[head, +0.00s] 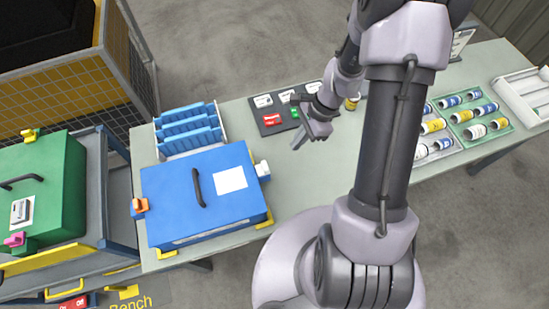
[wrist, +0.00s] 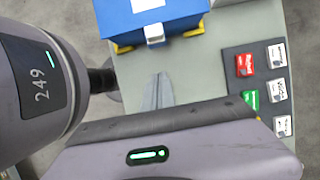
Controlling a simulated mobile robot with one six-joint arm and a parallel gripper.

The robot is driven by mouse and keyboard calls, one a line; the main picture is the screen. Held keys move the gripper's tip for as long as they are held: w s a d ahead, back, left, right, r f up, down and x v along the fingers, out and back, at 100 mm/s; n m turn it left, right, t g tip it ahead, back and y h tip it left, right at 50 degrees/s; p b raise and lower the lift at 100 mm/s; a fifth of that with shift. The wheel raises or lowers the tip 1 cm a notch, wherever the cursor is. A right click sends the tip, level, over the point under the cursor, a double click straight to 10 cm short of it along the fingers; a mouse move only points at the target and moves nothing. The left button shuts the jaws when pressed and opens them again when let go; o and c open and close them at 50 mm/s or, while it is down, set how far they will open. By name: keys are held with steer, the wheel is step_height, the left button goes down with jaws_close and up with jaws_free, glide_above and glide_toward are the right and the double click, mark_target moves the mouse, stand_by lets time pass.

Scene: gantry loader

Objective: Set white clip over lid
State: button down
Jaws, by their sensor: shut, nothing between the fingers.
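The blue case (head: 165,190) stands on the left part of the bench with its blue lid (head: 225,205) down. The lid has a dark handle and a white label. The white clip (head: 262,169) is at the case's right side and sticks outward; whether it grips the lid edge is unclear. In the wrist view the white clip (wrist: 154,34) juts from the case side, above my fingertips in the picture. My gripper (head: 311,136) is shut and empty over the bench, to the right of the clip and apart from it. Its fingers show in the wrist view (wrist: 158,90).
An orange clip (head: 140,206) is on the case's left side. A blue rack (head: 188,128) stands behind the case. A dark panel (head: 270,119) with red, green and white blocks lies near my gripper. A green case (head: 60,185) is far left. Bench between gripper and clip is clear.

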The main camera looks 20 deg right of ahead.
mark_target(262, 168)
steer(key=a+f+b, duration=0.2)
steer(key=a+f, duration=0.5)
steer(key=shift+f, duration=0.2)
